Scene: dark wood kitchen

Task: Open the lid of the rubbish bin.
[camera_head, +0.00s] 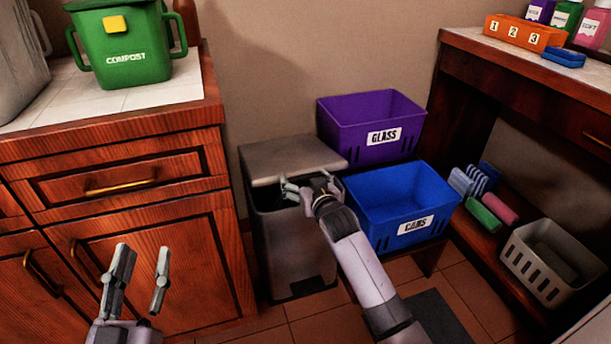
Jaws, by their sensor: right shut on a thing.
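The rubbish bin (293,250) is a dark grey box on the floor against the wall, right of the wooden cabinet. Its lighter grey lid (290,159) is tilted, with a dark gap between its front edge and the bin body. My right gripper (297,190) is at the lid's front right edge, shut on the lid. Its arm covers part of the bin's right side. The exact finger contact is small and hard to make out. My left gripper (142,273) is open and empty in front of the cabinet doors.
A purple GLASS crate (345,144) and a blue CANS crate (386,213) stand right of the bin, close to my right arm. A green compost bin (120,45) is on the left counter. A grey basket (543,280) and several cloths sit on the low right shelf.

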